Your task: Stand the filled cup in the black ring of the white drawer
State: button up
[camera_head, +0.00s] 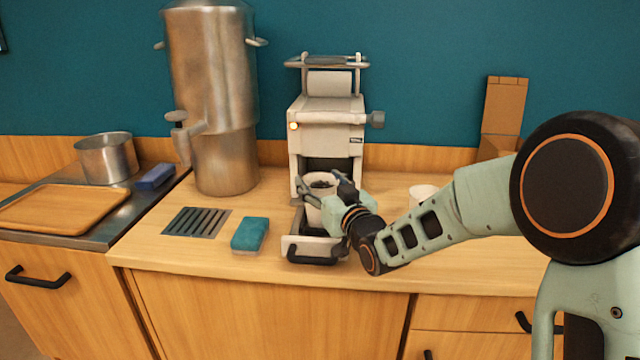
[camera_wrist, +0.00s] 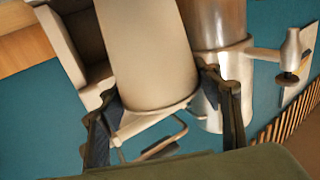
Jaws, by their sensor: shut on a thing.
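A white cup (camera_head: 317,213) with dark beans at its top is held by my gripper (camera_head: 325,192) in front of the white machine. In the wrist view the pale cup (camera_wrist: 148,50) fills the space between the two black fingers of my gripper (camera_wrist: 160,85), which are shut on its sides. The white drawer (camera_head: 292,242) with a black handle is pulled out from the machine's base. The cup appears upright and over the drawer; I cannot tell whether its bottom touches anything. The black ring is hidden behind the cup and gripper.
The white machine (camera_head: 328,113) stands right behind the cup. A steel urn (camera_head: 212,100), a slotted drain (camera_head: 197,222) and a teal sponge (camera_head: 250,235) are to the left. Another white cup (camera_head: 423,193) stands behind my arm. A brown box (camera_head: 505,110) is at the back right.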

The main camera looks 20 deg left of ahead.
jog(key=shift+f, duration=0.15)
jog(key=o, duration=2)
jog(key=shift+f, duration=0.1)
jog(key=shift+s+f, duration=0.1)
